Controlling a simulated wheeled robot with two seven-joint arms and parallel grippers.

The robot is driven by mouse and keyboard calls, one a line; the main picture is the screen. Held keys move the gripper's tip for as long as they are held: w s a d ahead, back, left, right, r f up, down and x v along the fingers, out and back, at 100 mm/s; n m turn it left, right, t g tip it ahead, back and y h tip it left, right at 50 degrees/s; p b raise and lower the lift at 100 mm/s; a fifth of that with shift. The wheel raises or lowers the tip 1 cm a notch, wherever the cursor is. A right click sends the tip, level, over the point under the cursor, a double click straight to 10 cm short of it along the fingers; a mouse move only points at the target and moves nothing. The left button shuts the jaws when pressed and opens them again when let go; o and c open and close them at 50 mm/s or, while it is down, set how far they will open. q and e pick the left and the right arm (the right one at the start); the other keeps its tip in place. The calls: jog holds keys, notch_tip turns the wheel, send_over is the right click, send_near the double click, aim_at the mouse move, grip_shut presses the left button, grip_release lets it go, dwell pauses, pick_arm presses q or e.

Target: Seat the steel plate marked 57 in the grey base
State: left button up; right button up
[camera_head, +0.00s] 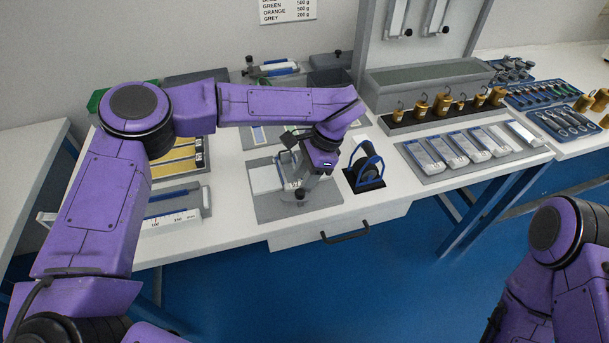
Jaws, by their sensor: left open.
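A grey base (325,203) lies near the front edge of the bench, left of centre. A pale flat plate (264,179) shows on its left part; I cannot read a number on it. My left gripper (297,168) is open above the base, to the right of the pale plate. It hides part of the base, along with a small dark fixture (300,195) at its front. I cannot tell whether anything lies between the jaws.
A blue-handled tool in a black holder (368,168) stands right of the base. Cased pale blocks (453,150) and brass hooked weights (442,105) stand farther right. A ruler (170,220) lies left. A drawer handle (345,234) projects below the bench's front edge.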

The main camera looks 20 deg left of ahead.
pick_arm(q)
jog(key=shift+s+f, duration=0.15)
jog(key=b+v, duration=0.1)
jog(key=v, duration=0.9)
jog(key=shift+r, duration=0.35)
